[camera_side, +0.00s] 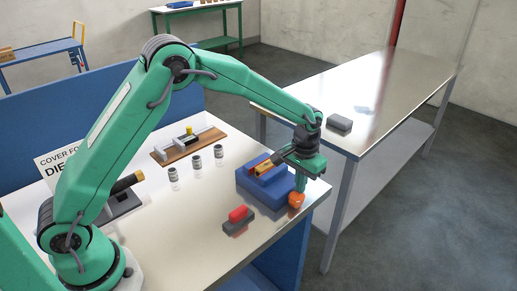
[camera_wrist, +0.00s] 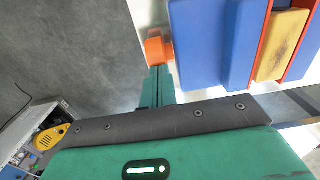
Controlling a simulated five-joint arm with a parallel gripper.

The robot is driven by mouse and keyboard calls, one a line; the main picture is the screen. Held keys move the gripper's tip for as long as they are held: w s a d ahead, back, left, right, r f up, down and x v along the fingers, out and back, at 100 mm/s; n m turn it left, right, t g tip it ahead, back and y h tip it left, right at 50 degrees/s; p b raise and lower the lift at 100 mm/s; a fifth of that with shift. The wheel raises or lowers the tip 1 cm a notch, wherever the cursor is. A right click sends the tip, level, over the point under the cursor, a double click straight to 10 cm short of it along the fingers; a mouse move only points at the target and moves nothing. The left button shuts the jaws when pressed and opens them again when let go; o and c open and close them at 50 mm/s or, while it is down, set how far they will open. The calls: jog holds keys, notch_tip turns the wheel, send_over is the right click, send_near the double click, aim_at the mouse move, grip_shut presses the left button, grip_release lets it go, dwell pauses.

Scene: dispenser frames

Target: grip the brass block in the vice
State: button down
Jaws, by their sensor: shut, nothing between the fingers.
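The blue vice (camera_side: 268,188) stands near the right front edge of the bench, with red-faced jaws. The brass block (camera_side: 264,171) sits between the jaws; it also shows in the wrist view (camera_wrist: 280,45), close to both red faces. I cannot tell whether both faces press on it. An orange knob (camera_side: 296,200) is at the vice's front end, also in the wrist view (camera_wrist: 157,48). My gripper (camera_side: 301,184) is shut and empty, pointing down right by the knob. Its fingers (camera_wrist: 156,86) appear at the knob's edge in the wrist view; contact is unclear.
A grey block with a red top (camera_side: 238,216) lies left of the vice. Several small items stand farther back: labelled cylinders (camera_side: 196,163) and a wooden board (camera_side: 190,146) with metal parts. A second metal table (camera_side: 370,90) with a grey block (camera_side: 339,125) stands behind right.

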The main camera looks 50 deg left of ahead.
jog(key=shift+w, duration=0.3)
dwell(0.5)
jog(key=shift+r, duration=0.1)
jog(key=shift+r, duration=0.75)
jog(key=shift+s, duration=0.2)
dwell(0.3)
jog(key=shift+s, duration=1.1)
jog(key=shift+f, duration=1)
dwell(0.5)
jog(key=shift+w+f, duration=0.1)
jog(key=shift+w, duration=0.2)
dwell(0.9)
